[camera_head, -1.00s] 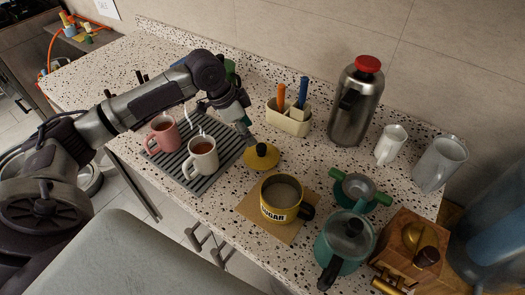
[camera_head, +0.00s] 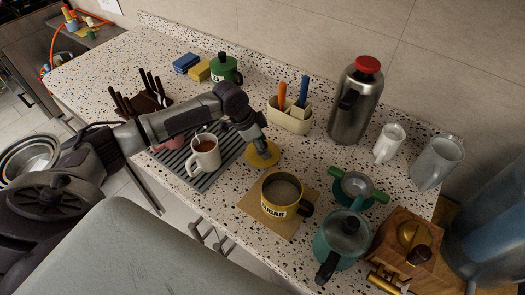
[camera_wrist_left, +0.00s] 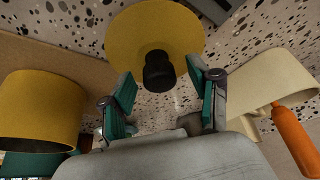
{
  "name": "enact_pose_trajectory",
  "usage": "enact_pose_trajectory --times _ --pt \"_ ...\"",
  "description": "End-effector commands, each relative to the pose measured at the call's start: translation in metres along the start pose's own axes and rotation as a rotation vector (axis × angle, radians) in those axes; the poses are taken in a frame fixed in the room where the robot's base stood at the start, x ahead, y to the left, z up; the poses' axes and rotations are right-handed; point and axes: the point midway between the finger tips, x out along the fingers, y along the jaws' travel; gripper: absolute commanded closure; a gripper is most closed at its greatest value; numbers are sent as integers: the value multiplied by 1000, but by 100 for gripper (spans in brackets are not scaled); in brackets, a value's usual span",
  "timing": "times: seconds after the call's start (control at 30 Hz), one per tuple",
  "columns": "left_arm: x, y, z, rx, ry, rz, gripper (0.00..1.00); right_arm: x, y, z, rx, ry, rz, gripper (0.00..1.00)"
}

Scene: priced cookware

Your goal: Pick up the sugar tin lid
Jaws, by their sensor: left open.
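The sugar tin lid (camera_head: 262,154) is a yellow disc with a black knob, lying on the speckled counter behind the yellow sugar tin. In the left wrist view the lid (camera_wrist_left: 130,35) shows its black knob between and just beyond my fingertips. My left gripper (camera_head: 257,146) hovers over the lid and hides its knob in the head view. In the wrist view the left gripper (camera_wrist_left: 160,88) is open, its teal finger pads either side of the knob and apart from it. The open sugar tin (camera_head: 281,198) stands on a brown board. My right gripper is not in view.
A white mug (camera_head: 204,154) of tea stands on the grey drying mat left of the lid. A utensil caddy (camera_head: 289,117) stands behind the lid. A steel flask (camera_head: 355,100), teal teapot (camera_head: 343,240) and wooden grinder (camera_head: 408,245) stand to the right.

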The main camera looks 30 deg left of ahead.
Motion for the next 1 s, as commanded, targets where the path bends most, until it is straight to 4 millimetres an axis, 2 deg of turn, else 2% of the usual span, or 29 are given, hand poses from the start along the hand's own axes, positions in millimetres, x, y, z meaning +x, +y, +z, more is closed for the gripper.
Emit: enact_pose_trajectory --times 0.03,0.37,0.77,0.87,1.0 --pt "0 0 0 0 0 0 44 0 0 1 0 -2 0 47" --pt "0 0 0 0 0 0 99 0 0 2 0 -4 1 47" --pt "-6 -1 -2 0 0 -1 100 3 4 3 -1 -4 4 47" --pt "-16 -1 -7 2 3 -2 100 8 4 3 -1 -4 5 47" --pt "-38 -2 -16 3 4 -4 100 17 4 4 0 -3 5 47"
